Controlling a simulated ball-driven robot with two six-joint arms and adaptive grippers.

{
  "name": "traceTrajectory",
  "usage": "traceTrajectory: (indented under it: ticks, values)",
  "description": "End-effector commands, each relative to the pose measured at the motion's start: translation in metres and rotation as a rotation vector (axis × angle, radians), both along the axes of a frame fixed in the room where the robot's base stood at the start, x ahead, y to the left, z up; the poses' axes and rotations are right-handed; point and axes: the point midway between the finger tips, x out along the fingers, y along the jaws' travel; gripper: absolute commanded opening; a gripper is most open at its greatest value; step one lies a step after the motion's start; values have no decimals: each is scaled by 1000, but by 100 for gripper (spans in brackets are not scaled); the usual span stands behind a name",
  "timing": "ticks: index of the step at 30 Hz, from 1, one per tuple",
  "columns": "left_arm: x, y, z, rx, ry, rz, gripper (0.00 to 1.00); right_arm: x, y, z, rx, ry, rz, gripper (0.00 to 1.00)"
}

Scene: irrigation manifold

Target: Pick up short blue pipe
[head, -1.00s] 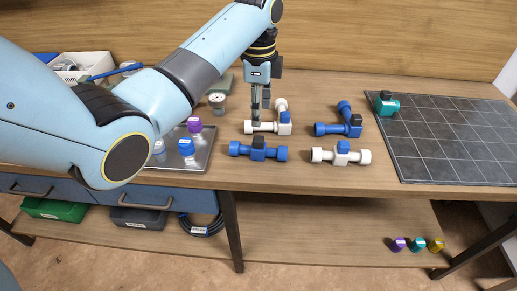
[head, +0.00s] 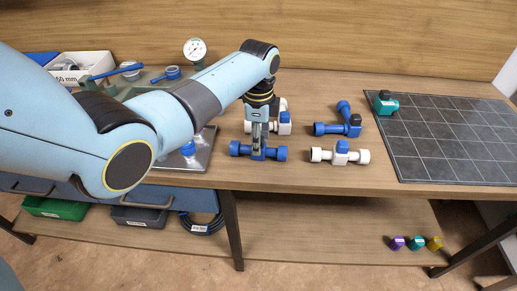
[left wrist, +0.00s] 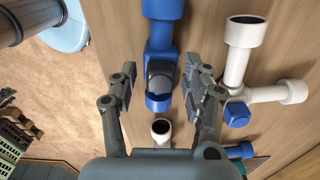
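A straight blue pipe (head: 240,150) with blue end collars lies on the bench front, left of centre. It also shows in the left wrist view (left wrist: 160,42), with a dark valve cap. My left gripper (head: 257,151) is over the pipe's middle in the head view. In the left wrist view my left gripper (left wrist: 160,78) has its fingers spread on both sides of the pipe, with gaps visible. The fingers hide the pipe's middle in the head view. Another blue pipe (head: 330,128), a branched one with a black cap, lies to the right. My right gripper is not in view.
A white branched pipe (head: 284,128) lies just behind, and a white pipe with a blue cap (head: 341,154) lies to the right. A dark gridded mat (head: 450,145) covers the right end. A metal tray (head: 200,155) and a gauge (head: 195,49) are on the left.

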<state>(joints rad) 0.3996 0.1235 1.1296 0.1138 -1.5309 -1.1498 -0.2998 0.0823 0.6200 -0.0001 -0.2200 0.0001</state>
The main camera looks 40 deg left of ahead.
Motion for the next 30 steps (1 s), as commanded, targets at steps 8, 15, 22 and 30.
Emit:
traceTrajectory:
  ticks: [8, 15, 22, 30]
  values:
    - [0, 0, 0, 0, 1, 0, 9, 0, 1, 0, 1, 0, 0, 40]
    - [-1, 0, 0, 0, 1, 0, 0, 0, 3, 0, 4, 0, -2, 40]
    - [0, 0, 4, 0, 1, 0, 0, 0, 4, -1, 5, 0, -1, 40]
    - [2, -1, 44, 0, -4, -1, 0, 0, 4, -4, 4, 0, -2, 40]
